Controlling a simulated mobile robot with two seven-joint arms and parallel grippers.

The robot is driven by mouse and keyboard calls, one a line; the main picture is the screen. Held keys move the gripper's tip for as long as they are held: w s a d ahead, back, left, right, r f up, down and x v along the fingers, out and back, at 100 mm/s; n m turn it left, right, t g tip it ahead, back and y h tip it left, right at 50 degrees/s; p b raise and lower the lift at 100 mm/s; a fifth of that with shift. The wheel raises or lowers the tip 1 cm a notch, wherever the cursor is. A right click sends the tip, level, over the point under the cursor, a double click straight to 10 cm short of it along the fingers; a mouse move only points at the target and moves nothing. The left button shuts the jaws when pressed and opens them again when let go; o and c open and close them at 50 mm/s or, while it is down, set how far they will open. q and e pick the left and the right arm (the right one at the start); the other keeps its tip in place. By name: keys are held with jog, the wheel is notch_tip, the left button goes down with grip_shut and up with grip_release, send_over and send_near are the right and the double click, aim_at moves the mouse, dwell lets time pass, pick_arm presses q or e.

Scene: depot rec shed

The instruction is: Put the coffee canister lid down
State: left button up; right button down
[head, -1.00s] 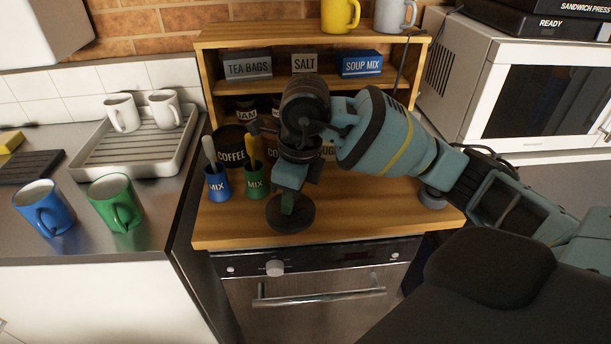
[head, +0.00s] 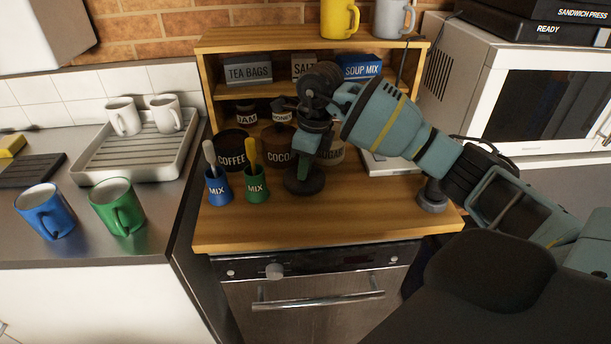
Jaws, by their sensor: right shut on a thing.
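The dark round coffee canister lid (head: 304,184) is at the wooden worktop, in front of the cocoa canister. My right gripper (head: 305,165) points down and is shut on it from above. I cannot tell whether the lid touches the wood or is just above it. The dark coffee canister (head: 231,152) stands to the left, behind the blue mix cup, and its top looks open and dark. My left gripper is not in view.
The blue mix cup (head: 217,190) and green mix cup (head: 256,187), each with a spoon, stand left of the lid. The cocoa canister (head: 279,150) and sugar canister (head: 333,152) are behind, partly hidden. The front of the wooden worktop (head: 330,222) is clear.

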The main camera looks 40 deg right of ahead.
aim_at(313, 177)
notch_tip(313, 177, down, 3)
jog(key=shift+f, duration=0.2)
jog(key=shift+f, duration=0.15)
jog(key=c, duration=1.2)
grip_release()
jog(key=shift+c, duration=0.2)
notch_tip(313, 177, up, 12)
jog(key=s+d, duration=0.1)
jog(key=shift+s+p, duration=0.25)
jog(key=shift+p, duration=0.05)
